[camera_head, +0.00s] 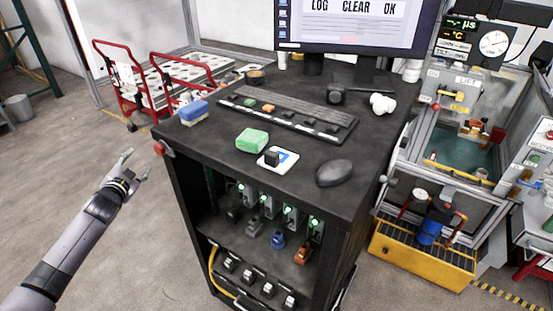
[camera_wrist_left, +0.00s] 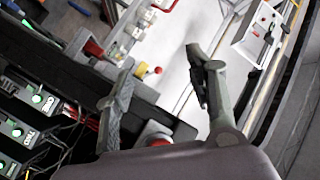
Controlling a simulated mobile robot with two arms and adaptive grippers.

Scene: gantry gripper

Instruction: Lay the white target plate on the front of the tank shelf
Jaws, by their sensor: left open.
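A small white plate (camera_head: 280,166) with a blue mark lies flat on the black cabinet top (camera_head: 215,152). My left gripper (camera_head: 137,163) is open and empty, left of the cabinet and well away from the plate. My right gripper is not in view.
A green sponge (camera_head: 252,140) is beside the plate, and a dark mouse (camera_head: 334,173) is to its right. A keyboard (camera_head: 290,108) and monitor (camera_head: 350,25) are behind. A red knob (camera_head: 163,148) sticks out at the cabinet's left corner. A yellow step (camera_head: 420,255) stands before the tank.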

